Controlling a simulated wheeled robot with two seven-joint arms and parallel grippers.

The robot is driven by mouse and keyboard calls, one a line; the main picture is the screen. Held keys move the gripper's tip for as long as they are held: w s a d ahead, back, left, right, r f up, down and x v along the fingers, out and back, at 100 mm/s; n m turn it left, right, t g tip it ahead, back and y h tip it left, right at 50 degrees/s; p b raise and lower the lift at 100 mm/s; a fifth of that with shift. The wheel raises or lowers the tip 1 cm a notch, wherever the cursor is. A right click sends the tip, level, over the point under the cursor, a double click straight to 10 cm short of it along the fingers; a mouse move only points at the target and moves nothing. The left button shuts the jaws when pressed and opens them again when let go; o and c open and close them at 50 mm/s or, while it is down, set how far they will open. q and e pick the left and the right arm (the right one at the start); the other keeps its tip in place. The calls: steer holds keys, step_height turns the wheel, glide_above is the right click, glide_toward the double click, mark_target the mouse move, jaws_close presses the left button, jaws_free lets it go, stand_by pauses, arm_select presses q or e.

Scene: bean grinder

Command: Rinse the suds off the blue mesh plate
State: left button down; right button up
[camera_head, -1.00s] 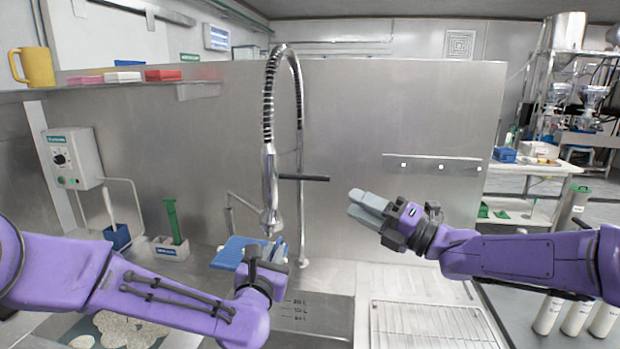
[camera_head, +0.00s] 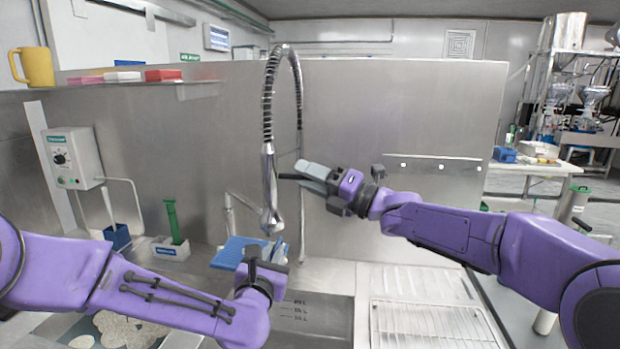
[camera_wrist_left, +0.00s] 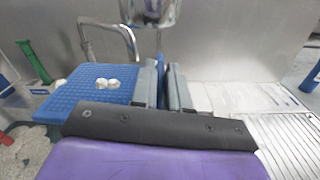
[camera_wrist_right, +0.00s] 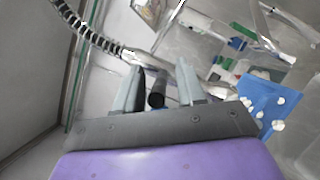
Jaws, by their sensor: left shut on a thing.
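The blue mesh plate (camera_head: 232,252) is held out flat under the spray head of the hose tap (camera_head: 270,190). My left gripper (camera_head: 275,246) is shut on its edge. White suds blobs (camera_wrist_left: 105,84) lie on the plate in the left wrist view, and several white blobs also show on the plate (camera_wrist_right: 262,98) in the right wrist view. My right gripper (camera_head: 306,176) is at the tap's dark lever. In the right wrist view its fingers are apart, with the lever's end (camera_wrist_right: 156,98) between them; I cannot tell whether they touch it. No water is visible.
A sink basin (camera_head: 312,318) lies below the plate, with a wire drying rack (camera_head: 425,325) to its right. A green-handled brush (camera_head: 172,222) stands in a holder at left. A steel splash wall (camera_head: 400,110) stands behind the tap.

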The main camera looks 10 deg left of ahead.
jaws_close()
steer(key=shift+f+y, duration=0.4)
steer(key=shift+f, duration=0.05)
steer(key=shift+f+m+t+y, duration=0.15)
steer(key=shift+m+t+y, duration=0.15)
steer(key=shift+m+t, duration=0.1)
jaws_free()
steer(key=v, duration=1.2)
